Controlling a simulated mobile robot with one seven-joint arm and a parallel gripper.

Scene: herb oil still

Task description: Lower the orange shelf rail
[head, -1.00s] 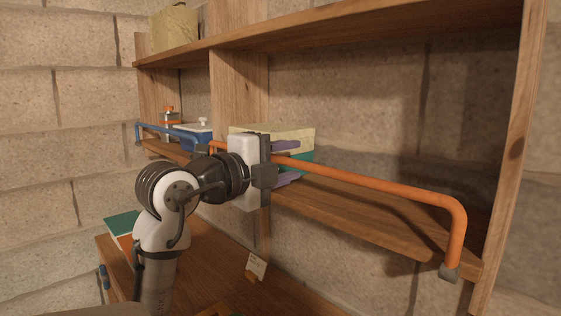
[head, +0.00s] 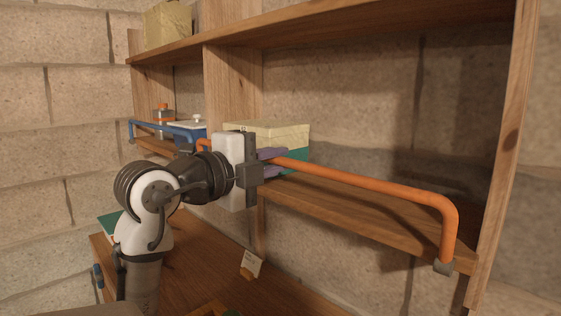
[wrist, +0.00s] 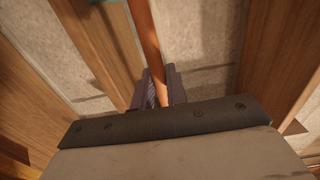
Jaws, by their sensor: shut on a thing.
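The orange shelf rail (head: 370,183) runs along the front of the right shelf bay. It bends down at its right end to a grey pivot (head: 444,267) at the shelf's front edge. The rail stands raised above the shelf board. My gripper (head: 272,163) has its purple fingers closed around the rail, left of its middle. In the wrist view the rail (wrist: 149,50) passes between the fingers (wrist: 160,92). The rail's left end is mostly hidden behind my gripper and wrist.
A cream and teal box (head: 290,136) stands on the shelf behind the rail. A blue rail (head: 160,130) fronts the left bay, with a bottle (head: 163,115) and a blue, white-lidded container (head: 190,128) behind it. A card (head: 251,264) stands on the lower counter (head: 195,270).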

